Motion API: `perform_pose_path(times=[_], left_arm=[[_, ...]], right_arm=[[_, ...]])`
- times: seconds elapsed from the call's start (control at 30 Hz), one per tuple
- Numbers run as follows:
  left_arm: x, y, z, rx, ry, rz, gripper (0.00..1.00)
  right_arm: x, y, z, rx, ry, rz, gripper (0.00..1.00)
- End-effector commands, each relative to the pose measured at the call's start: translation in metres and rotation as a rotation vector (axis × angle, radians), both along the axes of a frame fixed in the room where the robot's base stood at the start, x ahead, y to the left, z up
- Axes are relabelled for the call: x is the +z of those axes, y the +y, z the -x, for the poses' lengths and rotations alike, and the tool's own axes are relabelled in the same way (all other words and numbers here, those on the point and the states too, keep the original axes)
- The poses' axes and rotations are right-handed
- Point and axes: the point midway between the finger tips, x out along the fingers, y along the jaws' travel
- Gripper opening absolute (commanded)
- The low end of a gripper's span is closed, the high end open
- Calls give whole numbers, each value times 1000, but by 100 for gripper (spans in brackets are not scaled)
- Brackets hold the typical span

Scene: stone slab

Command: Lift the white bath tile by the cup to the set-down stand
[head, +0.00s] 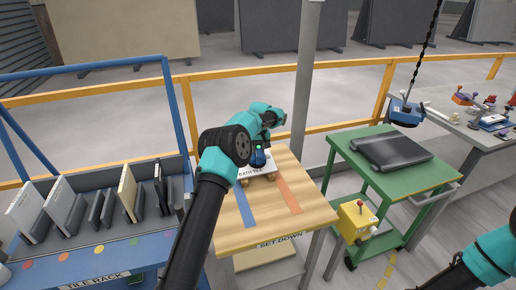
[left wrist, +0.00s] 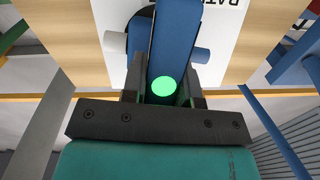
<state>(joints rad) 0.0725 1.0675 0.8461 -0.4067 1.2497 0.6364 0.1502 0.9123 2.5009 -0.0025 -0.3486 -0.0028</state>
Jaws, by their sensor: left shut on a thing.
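The white bath tile (head: 262,174) is over the far part of the wooden-topped set-down stand (head: 300,214), roughly level, its label towards me. Small brown supports show under its front edge; I cannot tell whether it rests on them. The blue suction cup (head: 258,159) is on top of the tile, with a green light lit. My left gripper (left wrist: 163,95) is shut on the cup's blue handle, and the tile (left wrist: 225,45) shows beyond it in the left wrist view. My arm hides part of the tile. My right arm enters at bottom right; its gripper is out of view.
A blue tile rack (head: 95,250) with several upright tiles stands at left. A green cart (head: 370,178) with a dark slab and a yellow box (head: 357,220) is at right. A grey post (head: 303,90) rises behind the stand. A blue device (head: 405,112) hangs at upper right.

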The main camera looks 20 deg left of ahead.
Motion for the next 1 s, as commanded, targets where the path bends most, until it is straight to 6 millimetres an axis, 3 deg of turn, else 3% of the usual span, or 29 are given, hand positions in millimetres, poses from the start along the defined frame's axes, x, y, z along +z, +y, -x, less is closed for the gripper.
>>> perform_pose_path(times=[0.3, 0.33, 0.63, 1.0], left_arm=[[1, 0, 0, 0, -3, -1, 0], [1, 0, 0, 0, -3, -1, 29], [0, 0, 0, 0, -1, -1, 57], [5, 3, 1, 3, -1, 0, 57]], right_arm=[[0, 0, 0, 0, 0, 0, 0], [0, 0, 0, 0, 0, 0, 0], [0, 0, 0, 0, 0, 0, 0], [0, 0, 0, 0, 0, 0, 0]])
